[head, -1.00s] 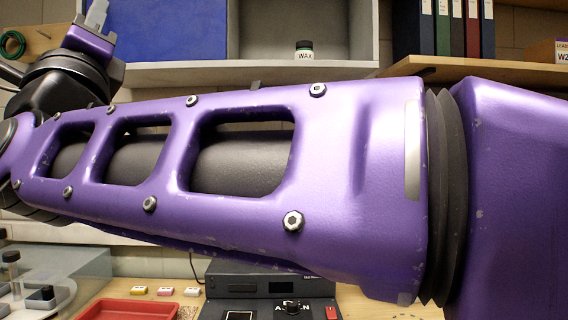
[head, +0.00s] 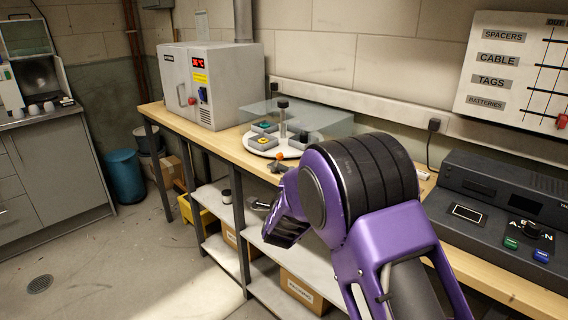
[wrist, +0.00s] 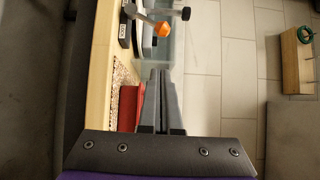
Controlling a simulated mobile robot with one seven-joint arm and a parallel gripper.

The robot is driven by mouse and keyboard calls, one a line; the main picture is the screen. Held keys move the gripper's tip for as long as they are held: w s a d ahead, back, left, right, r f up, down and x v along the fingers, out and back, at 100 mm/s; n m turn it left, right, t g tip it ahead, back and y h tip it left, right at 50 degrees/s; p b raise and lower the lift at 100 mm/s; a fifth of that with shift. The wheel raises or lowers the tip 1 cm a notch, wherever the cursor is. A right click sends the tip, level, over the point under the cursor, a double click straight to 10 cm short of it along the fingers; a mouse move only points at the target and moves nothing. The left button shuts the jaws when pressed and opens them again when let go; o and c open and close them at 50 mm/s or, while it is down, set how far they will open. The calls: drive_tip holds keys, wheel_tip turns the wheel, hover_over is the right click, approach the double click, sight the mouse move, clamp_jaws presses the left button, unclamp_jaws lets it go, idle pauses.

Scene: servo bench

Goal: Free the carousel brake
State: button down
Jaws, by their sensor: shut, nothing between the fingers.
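The carousel is a round white disc (head: 262,142) on the bench with several coloured compartments, a central post with a black knob (head: 283,104) and a clear cover. An orange knob (head: 279,155) sits at its near edge; it looks like the end of the brake lever. The orange knob (wrist: 161,30) also shows in the wrist view, on a short grey arm beside a dark labelled plate (wrist: 125,34); the label is unreadable. My gripper (wrist: 161,74) is shut and empty, its fingertips pointing towards the orange knob and apart from it in the picture.
A grey oven-like box (head: 212,85) stands left of the carousel. A dark control console (head: 500,215) is at the right. A red tray (wrist: 130,108) lies beside my fingers in the wrist view. Open floor (head: 130,240) lies in front of the bench.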

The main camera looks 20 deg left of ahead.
sight(277, 162)
drive_tip(key=w+a, duration=0.4)
drive_tip(key=w, duration=0.1)
drive_tip(key=shift+w+a, duration=0.15)
drive_tip(key=shift+a, duration=0.05)
drive_tip(key=shift+d+r, duration=0.1)
drive_tip(key=shift+r, duration=0.1)
drive_tip(key=shift+a+n+g+p, duration=0.2)
drive_tip(key=shift+n+g+p, duration=0.1)
drive_tip(key=shift+n+p, duration=0.1)
